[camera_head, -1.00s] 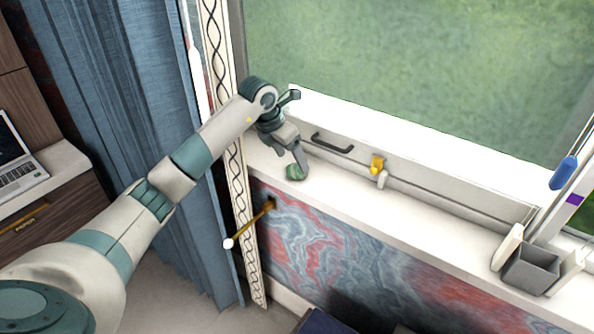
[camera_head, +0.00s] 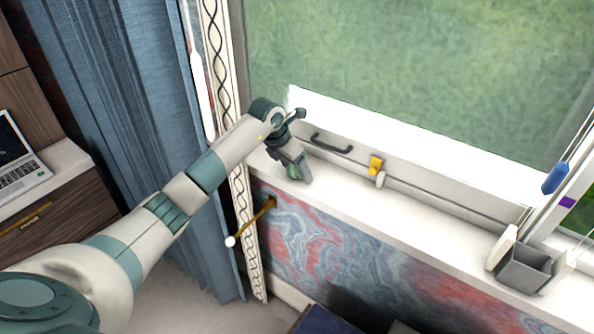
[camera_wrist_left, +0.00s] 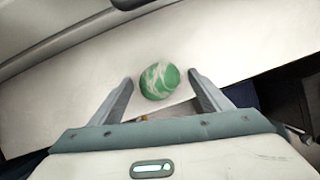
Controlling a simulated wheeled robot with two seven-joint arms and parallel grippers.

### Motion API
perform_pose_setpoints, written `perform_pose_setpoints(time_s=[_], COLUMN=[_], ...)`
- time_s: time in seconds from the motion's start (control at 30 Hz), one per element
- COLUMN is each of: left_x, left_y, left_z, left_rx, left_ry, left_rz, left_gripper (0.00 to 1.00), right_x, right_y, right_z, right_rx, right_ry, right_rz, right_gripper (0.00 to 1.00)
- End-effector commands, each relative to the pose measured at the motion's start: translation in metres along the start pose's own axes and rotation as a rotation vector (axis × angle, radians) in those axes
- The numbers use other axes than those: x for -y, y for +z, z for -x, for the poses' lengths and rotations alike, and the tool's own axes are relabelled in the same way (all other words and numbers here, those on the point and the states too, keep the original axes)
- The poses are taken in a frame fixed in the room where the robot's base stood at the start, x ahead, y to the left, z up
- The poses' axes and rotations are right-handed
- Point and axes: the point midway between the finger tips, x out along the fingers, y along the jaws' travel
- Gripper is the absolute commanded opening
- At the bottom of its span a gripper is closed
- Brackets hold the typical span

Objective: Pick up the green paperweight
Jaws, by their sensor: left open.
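The green paperweight (camera_wrist_left: 159,81) is round with white marbling and rests on the white window sill (camera_wrist_left: 60,98). In the head view the paperweight (camera_head: 292,172) shows only in part, behind my left gripper. My left gripper (camera_wrist_left: 161,82) is open, one finger on each side of the paperweight. Small gaps show between the fingers and the paperweight in the wrist view. In the head view my left gripper (camera_head: 298,176) reaches down to the sill from the left. My right gripper is not in view.
A dark handle (camera_head: 331,144), a yellow-and-white window latch (camera_head: 377,168) and a grey box (camera_head: 524,270) are along the window to the right. A blue curtain (camera_head: 120,110) hangs left. The sill between latch and box is clear.

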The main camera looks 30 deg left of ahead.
Motion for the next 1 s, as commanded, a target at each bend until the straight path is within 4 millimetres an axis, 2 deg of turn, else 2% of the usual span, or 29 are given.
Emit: perform_pose_setpoints(time_s=[0.2, 0.27, 0.4, 0.43, 0.77, 1.0], left_x=[0.0, 0.0, 0.0, 0.0, 0.0, -0.002], left_y=[0.0, 0.0, 0.0, 0.0, 0.001, 0.008], left_z=[0.0, 0.0, 0.001, 0.001, 0.002, 0.019], left_rx=[0.0, 0.0, 0.0, 0.0, 0.002, 0.004], left_ry=[0.0, 0.0, 0.0, 0.0, 0.001, 0.003], left_rz=[0.0, 0.0, 0.0, 0.0, 0.0, -0.002], left_gripper=[0.71, 0.59, 0.26, 0.23, 0.23, 0.23], right_x=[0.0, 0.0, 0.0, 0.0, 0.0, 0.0], right_y=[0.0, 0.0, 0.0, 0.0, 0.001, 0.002], right_z=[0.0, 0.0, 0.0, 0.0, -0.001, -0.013], right_rx=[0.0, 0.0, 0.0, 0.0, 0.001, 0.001], right_ry=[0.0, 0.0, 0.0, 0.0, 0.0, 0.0], right_rz=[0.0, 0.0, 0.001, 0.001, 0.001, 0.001], right_gripper=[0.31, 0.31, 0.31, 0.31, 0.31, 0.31])
